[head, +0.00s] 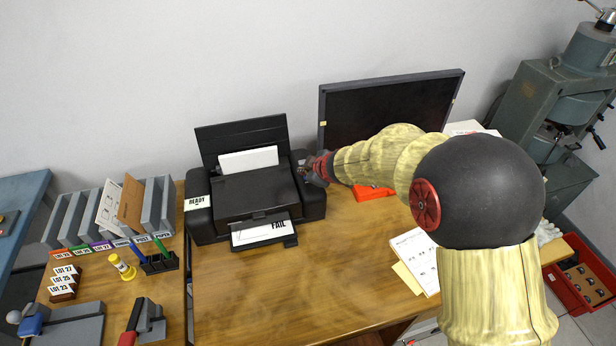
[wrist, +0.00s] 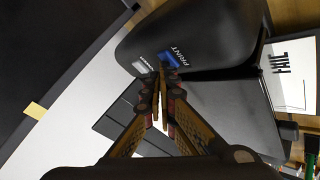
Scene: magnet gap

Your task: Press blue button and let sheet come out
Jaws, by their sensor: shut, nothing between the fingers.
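The black printer (head: 240,195) stands on the wooden desk. Its blue button (wrist: 167,60), marked PRINT, shows in the wrist view on the printer's rounded side panel, beside a pale grey button or label (wrist: 145,64). My gripper (wrist: 160,75) is shut and empty, its tips right at the lower edge of the blue button; I cannot tell whether they touch it. In the head view my gripper (head: 308,168) is at the printer's right side and hides the button. A sheet marked FAIL (head: 262,231) lies on the front output tray; it also shows in the wrist view (wrist: 290,75).
Blank paper (head: 248,160) stands in the rear feed, and a READY label (head: 197,202) is on the left panel. A dark monitor (head: 385,105) stands behind my arm. Folders (head: 120,205) and pens are at left. The desk in front of the printer is clear.

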